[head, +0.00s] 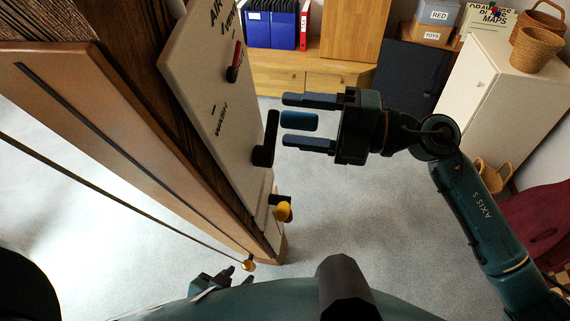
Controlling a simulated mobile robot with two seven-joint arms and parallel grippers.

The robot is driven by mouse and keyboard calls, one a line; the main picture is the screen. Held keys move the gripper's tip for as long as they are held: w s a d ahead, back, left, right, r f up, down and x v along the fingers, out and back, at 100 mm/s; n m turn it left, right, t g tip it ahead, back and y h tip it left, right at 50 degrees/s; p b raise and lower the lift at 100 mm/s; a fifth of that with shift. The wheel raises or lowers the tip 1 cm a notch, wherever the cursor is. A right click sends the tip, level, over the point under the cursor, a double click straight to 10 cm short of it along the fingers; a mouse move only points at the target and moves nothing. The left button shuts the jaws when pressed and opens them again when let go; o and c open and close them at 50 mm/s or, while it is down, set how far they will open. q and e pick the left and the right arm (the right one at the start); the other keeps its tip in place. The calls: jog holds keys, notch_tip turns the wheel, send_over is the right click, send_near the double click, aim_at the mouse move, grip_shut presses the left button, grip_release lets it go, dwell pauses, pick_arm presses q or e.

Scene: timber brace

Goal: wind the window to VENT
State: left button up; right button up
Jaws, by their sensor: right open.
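A pale panel (205,75) on the timber post carries a dial with a red-and-black pointer (235,62). A black crank arm (265,140) stands out from the panel. A blue cylindrical grip (300,121) appears at its upper end. My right gripper (286,120) is open, with one finger above and one below the blue grip, apparently clear of it. My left gripper (232,279) is low in the picture, partly hidden by my body, and empty-looking.
Below the crank, a yellow knob (283,211) juts from the panel. A wooden cabinet (310,75) and a white cabinet (483,90) stand behind. The grey floor between is clear.

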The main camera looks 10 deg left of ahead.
jog(key=d+b, duration=0.1)
jog(key=d, duration=0.6)
jog(key=shift+d, duration=0.25)
dwell(0.3)
dwell(0.4)
